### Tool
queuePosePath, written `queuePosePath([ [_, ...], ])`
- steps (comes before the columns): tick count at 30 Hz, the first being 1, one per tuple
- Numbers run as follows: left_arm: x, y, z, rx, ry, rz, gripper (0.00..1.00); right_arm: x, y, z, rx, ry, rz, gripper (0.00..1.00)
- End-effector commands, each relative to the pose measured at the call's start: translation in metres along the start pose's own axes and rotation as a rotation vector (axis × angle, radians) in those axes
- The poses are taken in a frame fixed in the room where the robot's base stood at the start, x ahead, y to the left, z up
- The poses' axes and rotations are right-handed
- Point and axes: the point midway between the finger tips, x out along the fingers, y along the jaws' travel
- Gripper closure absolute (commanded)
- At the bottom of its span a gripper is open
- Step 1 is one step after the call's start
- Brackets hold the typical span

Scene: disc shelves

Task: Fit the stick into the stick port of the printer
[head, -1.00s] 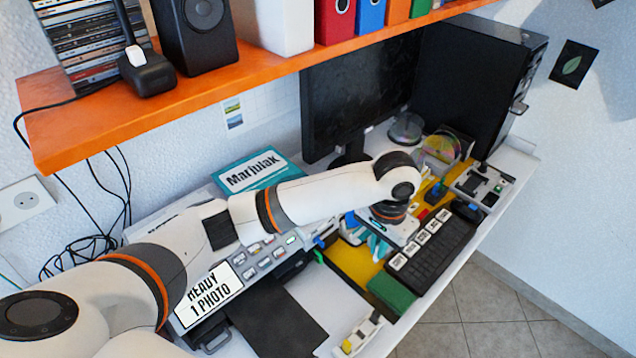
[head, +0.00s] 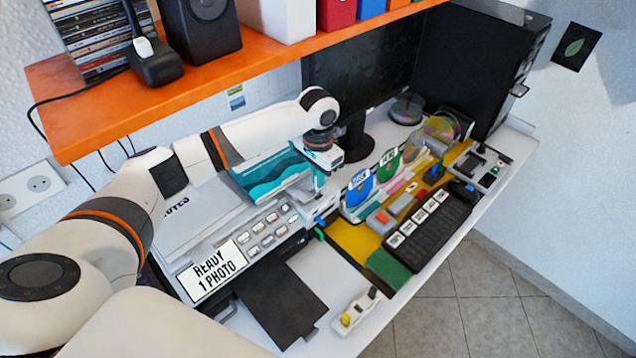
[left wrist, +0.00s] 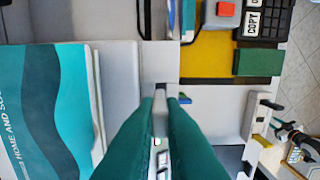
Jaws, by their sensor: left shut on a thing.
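The printer (head: 268,232) stands at the table's left, with a panel reading READY 1 PHOTO. A small blue part (head: 320,221) and a green part (head: 319,235) show at its right side; I cannot tell the stick port's opening. My left gripper (head: 319,196) is above this right end, pointing down. In the left wrist view its two teal fingers (left wrist: 161,98) are shut on a small pale-grey piece, seemingly the stick (left wrist: 160,122), mostly hidden between them. The blue part (left wrist: 185,97) shows just right of the fingertips. My right gripper is not in view.
A teal booklet (head: 272,178) lies behind the printer panel. A black flap (head: 283,303) and a small white-yellow item (head: 355,311) lie in front. The orange shelf (head: 200,92) overhangs the back.

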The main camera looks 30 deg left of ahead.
Motion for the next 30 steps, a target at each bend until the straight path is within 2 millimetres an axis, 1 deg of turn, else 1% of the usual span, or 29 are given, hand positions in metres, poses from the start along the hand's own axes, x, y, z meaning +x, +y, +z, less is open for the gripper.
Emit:
queuePosePath([
  [6,0.028,0.000,-0.001,0.001,0.005,0.002,1.00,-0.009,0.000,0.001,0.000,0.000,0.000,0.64],
  [9,0.034,0.000,-0.001,0.002,0.002,0.002,1.00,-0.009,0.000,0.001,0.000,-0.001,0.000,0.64],
  [19,0.037,-0.001,-0.001,0.001,0.003,0.001,1.00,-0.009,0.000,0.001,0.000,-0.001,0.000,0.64],
  [20,0.037,0.000,-0.001,0.000,0.003,0.001,0.87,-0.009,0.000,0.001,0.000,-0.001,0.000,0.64],
  [21,0.036,0.000,-0.001,0.001,0.003,0.001,0.82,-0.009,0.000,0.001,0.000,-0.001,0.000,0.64],
  [30,0.034,0.000,-0.001,0.001,0.001,0.002,0.82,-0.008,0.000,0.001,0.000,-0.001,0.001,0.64],
])
